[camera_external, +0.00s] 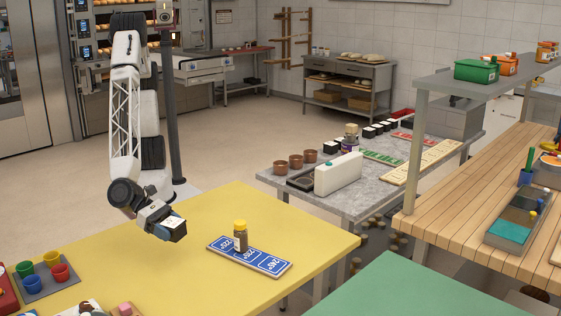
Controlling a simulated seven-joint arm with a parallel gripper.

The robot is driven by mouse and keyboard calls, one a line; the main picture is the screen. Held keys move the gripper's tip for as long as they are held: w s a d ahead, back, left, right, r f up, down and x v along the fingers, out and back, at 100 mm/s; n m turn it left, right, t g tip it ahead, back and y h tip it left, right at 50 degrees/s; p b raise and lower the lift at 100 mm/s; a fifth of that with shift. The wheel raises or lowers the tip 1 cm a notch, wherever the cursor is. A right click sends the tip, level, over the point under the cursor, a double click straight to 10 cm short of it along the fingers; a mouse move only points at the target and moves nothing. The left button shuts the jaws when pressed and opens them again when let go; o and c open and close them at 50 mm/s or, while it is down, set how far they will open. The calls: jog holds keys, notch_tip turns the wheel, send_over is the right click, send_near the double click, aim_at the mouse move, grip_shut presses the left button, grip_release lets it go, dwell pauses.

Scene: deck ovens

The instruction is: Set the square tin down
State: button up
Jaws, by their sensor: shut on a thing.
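The square tin (174,229) is small, with a pale face and dark sides. My gripper (164,222) is shut on it, with its fingers partly hiding it. In the external view it is over the left part of the yellow table (110,235); the tin seems to be above the surface, but the gap is hard to judge. To its right lies a blue board (265,261) with white numbered labels. A brown jar with a yellow lid (240,236) stands upright on the board.
Coloured cups (52,259) sit on a grey tray at the left. A grey table (390,195) behind holds brown pots (295,161), a white container (338,174) and several dark tins (369,132). A green table (400,290) is at front right. Yellow surface around the gripper is clear.

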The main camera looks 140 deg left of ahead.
jog(key=shift+w+a+f+n+g+y, duration=0.15)
jog(key=shift+w+f+n+g+y, duration=0.1)
jog(key=shift+w+f+n+y, duration=0.25)
jog(key=shift+w+a+f+n+g+y, duration=0.1)
jog(key=shift+w+f+n+g+y, duration=0.2)
jog(key=shift+w+n+y, duration=0.35)
jog(key=shift+w+a+f+n+g+y, duration=0.15)
jog(key=shift+w+f+n+g+y, duration=0.35)
jog(key=shift+w+f+n+y, duration=0.2)
jog(key=shift+w+a+f+n+g+y, duration=0.1)
jog(key=shift+w+f+n+g+y, duration=0.4)
jog(key=shift+f, duration=0.3)
jog(key=shift+w, duration=0.15)
send_over(202, 303)
jog(key=shift+f, duration=0.75)
jog(key=shift+f, duration=1.75)
jog(key=shift+f, duration=0.2)
